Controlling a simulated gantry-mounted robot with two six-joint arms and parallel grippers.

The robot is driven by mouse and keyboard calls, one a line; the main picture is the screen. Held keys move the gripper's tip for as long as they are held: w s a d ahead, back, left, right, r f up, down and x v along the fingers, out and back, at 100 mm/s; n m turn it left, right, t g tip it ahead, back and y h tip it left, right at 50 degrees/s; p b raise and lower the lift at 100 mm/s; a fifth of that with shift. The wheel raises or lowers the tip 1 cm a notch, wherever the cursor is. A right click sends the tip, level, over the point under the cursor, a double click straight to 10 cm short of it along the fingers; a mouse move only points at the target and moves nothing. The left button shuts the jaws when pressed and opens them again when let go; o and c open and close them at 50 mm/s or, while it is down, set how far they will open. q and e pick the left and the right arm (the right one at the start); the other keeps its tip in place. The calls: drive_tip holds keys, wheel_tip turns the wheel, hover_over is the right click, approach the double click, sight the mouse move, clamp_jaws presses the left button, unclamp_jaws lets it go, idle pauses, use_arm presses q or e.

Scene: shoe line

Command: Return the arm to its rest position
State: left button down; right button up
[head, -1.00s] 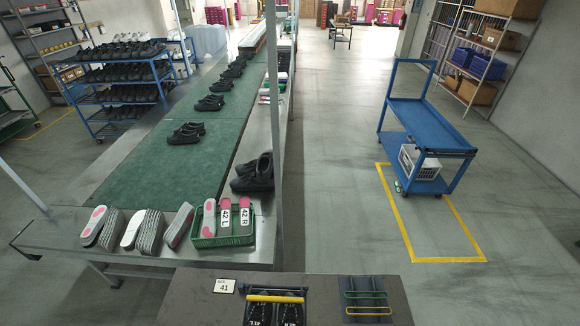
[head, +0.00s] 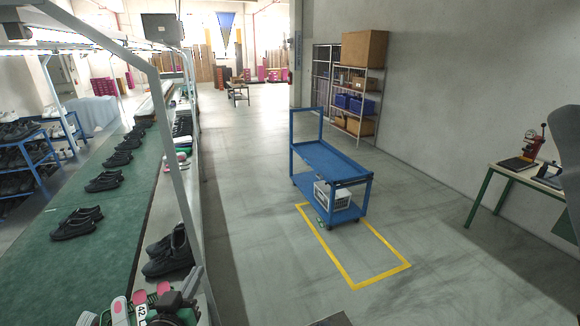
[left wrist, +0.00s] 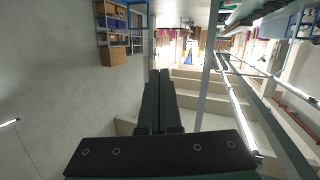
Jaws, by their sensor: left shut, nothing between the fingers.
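My left gripper (head: 178,302) shows in the head view at the bottom edge, left of the middle, in front of the near end of the shoe line. It partly covers the insoles marked 42 there. In the left wrist view its two dark fingers (left wrist: 160,78) lie together, shut, with nothing between them. They point out into open room, clear of any surface. Most of the left arm is outside the head view. My right gripper is not in view.
The green conveyor (head: 90,235) carries black shoes along the left, with a grey post (head: 170,140) beside it. A blue cart (head: 330,160) stands by a yellow floor outline (head: 385,274). A table (head: 515,180) stands at the right.

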use_arm(q)
drive_tip(key=s+d+r+t, duration=0.1)
drive_tip(key=d+r+t, duration=0.1)
drive_tip(key=r, duration=0.6)
drive_tip(key=s+d+r+t, duration=0.1)
drive_tip(key=r+t, duration=0.1)
drive_tip(key=r, duration=0.6)
drive_tip(key=s+d+r+m+t+h, duration=0.1)
drive_tip(key=s+r+t, duration=0.3)
drive_tip(key=s+r, duration=0.5)
drive_tip(key=s+d+r+m+t+h, duration=0.1)
drive_tip(key=s+r+t, duration=0.3)
drive_tip(key=s+r, duration=0.5)
wheel_tip(320, 180, up, 5)
drive_tip(key=shift+d+r+m+h, duration=0.2)
drive_tip(key=shift+m+h, duration=0.2)
drive_tip(key=shift+h, duration=0.1)
